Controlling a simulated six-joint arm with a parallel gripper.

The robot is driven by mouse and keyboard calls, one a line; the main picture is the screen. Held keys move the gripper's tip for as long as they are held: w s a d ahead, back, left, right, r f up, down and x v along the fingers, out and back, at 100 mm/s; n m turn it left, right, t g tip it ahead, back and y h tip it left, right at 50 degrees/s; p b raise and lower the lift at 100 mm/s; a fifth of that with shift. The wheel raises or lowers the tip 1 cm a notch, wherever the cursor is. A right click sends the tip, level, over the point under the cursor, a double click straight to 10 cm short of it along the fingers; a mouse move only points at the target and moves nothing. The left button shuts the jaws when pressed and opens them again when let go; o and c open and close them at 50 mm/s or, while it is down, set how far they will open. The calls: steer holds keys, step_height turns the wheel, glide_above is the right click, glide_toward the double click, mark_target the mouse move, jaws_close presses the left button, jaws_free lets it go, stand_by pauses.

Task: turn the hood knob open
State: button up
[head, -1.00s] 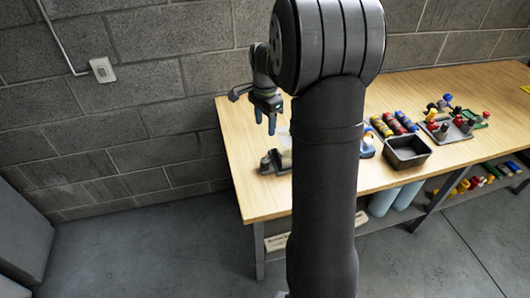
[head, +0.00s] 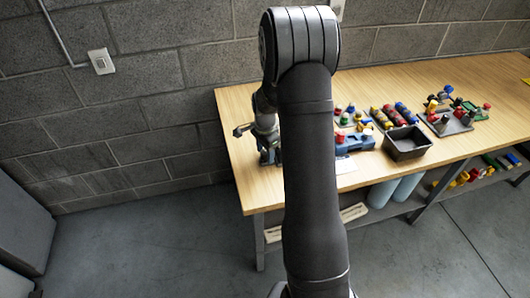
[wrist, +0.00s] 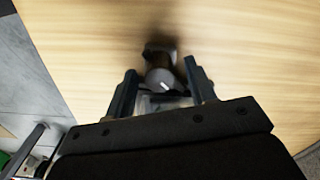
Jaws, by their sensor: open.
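In the wrist view, a grey round knob (wrist: 160,78) with a white mark sits on a dark mount on the wooden table, and I take it to be the hood knob. A pale, partly clear part shows just below it, mostly hidden by my gripper. My gripper (wrist: 161,70) is open, with one finger on each side of the knob. I cannot tell whether either finger touches it. In the head view, a dark fixture (head: 268,157) shows at the table's left end, and my arm hides most of the gripper and the knob.
The wooden table (head: 240,195) stands against a block wall. The table's front left is clear.

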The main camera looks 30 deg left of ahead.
mark_target(265, 152)
steer(key=shift+f, duration=0.35)
steer(key=c, duration=1)
steer(key=shift+n, duration=1.5)
steer(key=o, duration=1)
steer(key=shift+r, duration=0.1)
step_height(265, 152, up, 17)
steer(key=shift+r, duration=0.15)
